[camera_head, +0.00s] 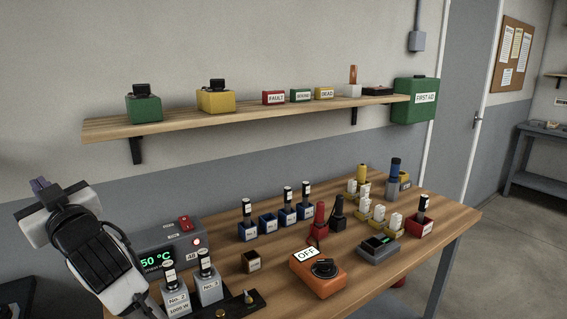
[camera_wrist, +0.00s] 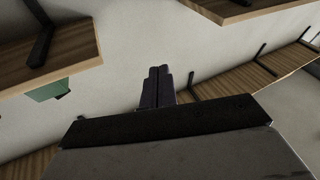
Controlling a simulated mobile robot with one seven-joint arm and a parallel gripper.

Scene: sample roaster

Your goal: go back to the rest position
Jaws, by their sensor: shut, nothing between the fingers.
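My gripper (camera_head: 39,185) is at the left of the head view, raised above the left end of the workbench (camera_head: 432,240) and in front of the wall. Its two dark fingers are together with nothing between them. In the wrist view the closed fingers (camera_wrist: 158,87) point toward the pale wall, with wooden shelves and brackets around them. My gripper appears apart from the bench things and the shelf. My arm hides part of the bench's left end.
A grey temperature box (camera_head: 181,238), two grey blocks marked No. 2 and No. 3, and an orange box with an OFF sign (camera_head: 318,275) stand on the bench. Several coloured holders stand behind. A wall shelf (camera_head: 190,121) holds small boxes. A green first-aid box (camera_head: 414,101) hangs beside it.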

